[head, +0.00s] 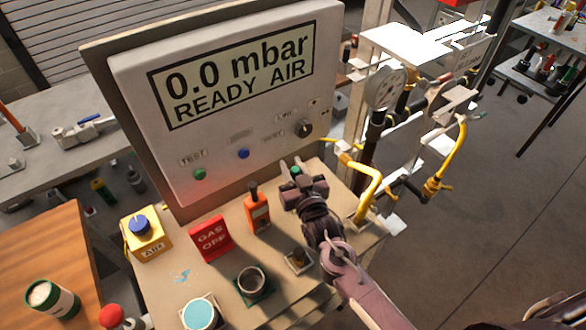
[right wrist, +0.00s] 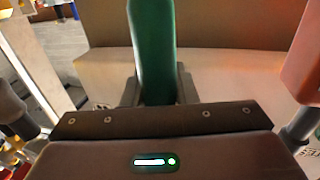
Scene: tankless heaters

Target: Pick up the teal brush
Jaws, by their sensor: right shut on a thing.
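The teal brush (right wrist: 152,50) shows in the right wrist view as a green, rounded handle standing up between the two fingers of my right gripper (right wrist: 158,88). The fingers are shut on it from both sides. In the head view my right gripper (head: 291,166) is above the back right of the bench, in front of the panel, and only a small green bit of the brush (head: 295,171) shows between the fingertips. The brush's lower end is hidden in both views. My left gripper is not in view.
The display panel (head: 230,90) stands close behind. An orange tool (head: 257,210), a red GAS OFF sign (head: 211,239) and a dark round cup (head: 252,280) are left of my right arm. Yellow pipes (head: 368,185) and a gauge (head: 385,88) are close on the right.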

